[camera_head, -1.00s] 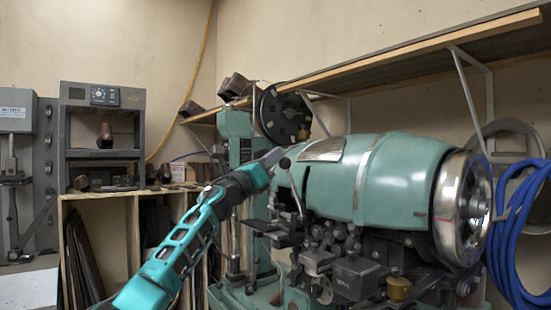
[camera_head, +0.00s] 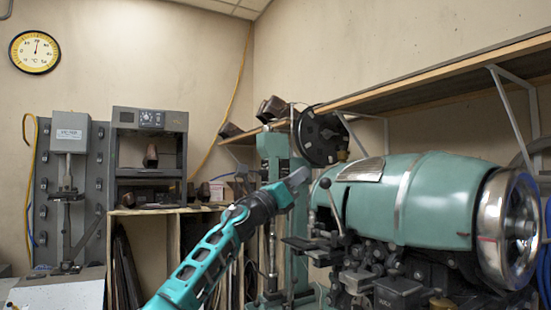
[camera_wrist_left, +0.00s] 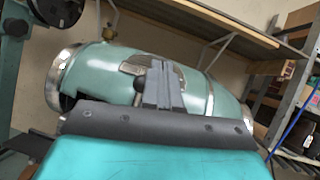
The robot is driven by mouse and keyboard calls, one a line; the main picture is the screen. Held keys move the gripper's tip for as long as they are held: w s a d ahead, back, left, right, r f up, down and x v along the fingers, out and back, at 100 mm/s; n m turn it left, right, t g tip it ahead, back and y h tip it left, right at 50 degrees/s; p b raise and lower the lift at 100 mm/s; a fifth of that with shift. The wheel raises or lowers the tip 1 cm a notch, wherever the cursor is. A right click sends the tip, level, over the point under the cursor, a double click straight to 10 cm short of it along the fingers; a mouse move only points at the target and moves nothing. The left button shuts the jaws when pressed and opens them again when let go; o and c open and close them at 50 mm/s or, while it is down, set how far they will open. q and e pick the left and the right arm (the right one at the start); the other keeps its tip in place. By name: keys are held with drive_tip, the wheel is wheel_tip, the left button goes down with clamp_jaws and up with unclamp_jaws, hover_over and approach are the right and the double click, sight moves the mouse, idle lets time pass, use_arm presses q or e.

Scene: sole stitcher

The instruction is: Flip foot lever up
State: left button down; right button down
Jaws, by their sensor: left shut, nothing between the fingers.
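The green sole stitcher (camera_head: 432,205) fills the right of the head view. A thin metal lever with a dark ball knob (camera_head: 325,183) stands at its left end, leaning up and left; I take it as the foot lever. My left gripper (camera_head: 300,177) is shut and empty, just left of the knob in the picture, with a small gap. In the left wrist view, the shut fingers (camera_wrist_left: 165,84) point toward the stitcher's green housing (camera_wrist_left: 105,72). A dark round shape, perhaps the knob, shows beside the fingers. My right gripper is not in view.
A wooden shelf (camera_head: 440,82) runs above the stitcher on white brackets. A black disc (camera_head: 318,138) on a green post stands behind my gripper. A grey cabinet (camera_head: 150,157) and a press (camera_head: 68,190) stand at the left. A blue hose hangs at the far right.

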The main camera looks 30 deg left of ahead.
use_arm(q)
drive_tip(key=s+a+r, duration=0.2)
drive_tip(key=s+r, duration=0.2)
drive_tip(key=s, duration=0.2)
drive_tip(key=shift+a+r+p, duration=0.3)
drive_tip(key=shift+a+p, duration=0.05)
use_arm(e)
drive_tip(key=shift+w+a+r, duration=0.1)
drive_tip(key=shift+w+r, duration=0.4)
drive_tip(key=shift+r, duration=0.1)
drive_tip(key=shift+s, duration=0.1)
